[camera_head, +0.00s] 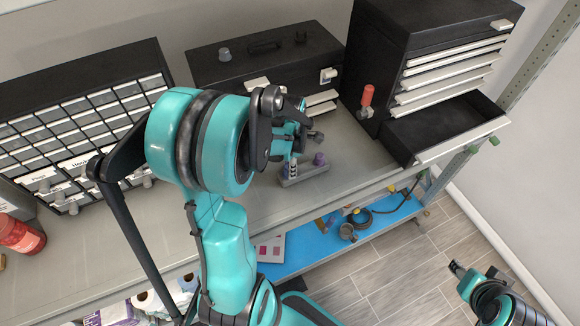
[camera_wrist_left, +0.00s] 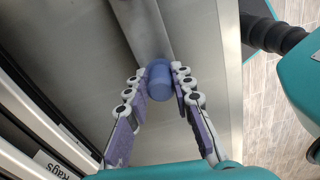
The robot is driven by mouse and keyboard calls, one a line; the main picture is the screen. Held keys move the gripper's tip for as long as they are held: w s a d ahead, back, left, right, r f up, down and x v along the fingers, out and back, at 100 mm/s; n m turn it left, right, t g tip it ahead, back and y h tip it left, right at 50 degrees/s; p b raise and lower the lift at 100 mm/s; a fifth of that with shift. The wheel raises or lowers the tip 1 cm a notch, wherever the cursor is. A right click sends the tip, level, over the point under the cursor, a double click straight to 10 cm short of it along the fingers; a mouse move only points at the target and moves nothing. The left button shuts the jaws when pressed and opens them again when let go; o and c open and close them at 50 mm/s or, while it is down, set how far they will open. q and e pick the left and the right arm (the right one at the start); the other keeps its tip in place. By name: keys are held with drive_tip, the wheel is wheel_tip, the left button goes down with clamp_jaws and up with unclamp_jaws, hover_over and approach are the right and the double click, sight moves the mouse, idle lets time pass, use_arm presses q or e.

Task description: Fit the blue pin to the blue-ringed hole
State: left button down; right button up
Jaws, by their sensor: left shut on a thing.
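My left gripper (camera_head: 291,160) is over the shelf at the small grey block (camera_head: 312,172). In the left wrist view, its fingertips (camera_wrist_left: 160,82) are shut on the blue pin (camera_wrist_left: 160,76). The pin's rounded end faces the camera, and a grey bar, seemingly the block (camera_wrist_left: 143,28), lies behind it. I cannot tell whether the pin touches the block or sits in it. A purple peg (camera_head: 319,159) stands on the block, to the right of the gripper. No blue-ringed hole can be made out. My right gripper (camera_head: 459,269) is low at the right, away from the shelf.
A drawer cabinet (camera_head: 75,125) stands at the left and a black toolbox (camera_head: 262,60) behind. At the right is a black tool chest (camera_head: 390,45) with its bottom drawer (camera_head: 445,125) pulled out. A red-handled tool (camera_head: 367,95) is against the chest. The front shelf is mostly clear.

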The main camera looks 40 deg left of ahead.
use_arm(q)
drive_tip(key=shift+f, duration=0.2)
drive_tip(key=c, duration=1.2)
unclamp_jaws()
drive_tip(key=shift+r, duration=0.15)
wheel_tip(320, 180, up, 12)
drive_tip(key=shift+f, duration=0.1)
drive_tip(key=s+d+f+m+t+b, duration=0.2)
drive_tip(key=d+f+m+b, duration=0.2)
drive_tip(key=m, duration=0.5)
drive_tip(key=s+d+f+m+t+b, duration=0.1)
drive_tip(key=d+f+m+b, duration=0.4)
drive_tip(key=m, duration=0.5)
drive_tip(key=s+d+f+m+t+b, duration=0.2)
drive_tip(key=d+f+m+t+b, duration=0.2)
drive_tip(key=d+m, duration=0.3)
drive_tip(key=shift+s+f+m+b, duration=0.2)
drive_tip(key=shift+m+b, duration=0.25)
drive_tip(key=shift+m, duration=0.3)
drive_tip(key=shift+s+f+m+b, duration=0.1)
drive_tip(key=shift+f+m+b, duration=0.25)
drive_tip(key=shift+m, duration=0.4)
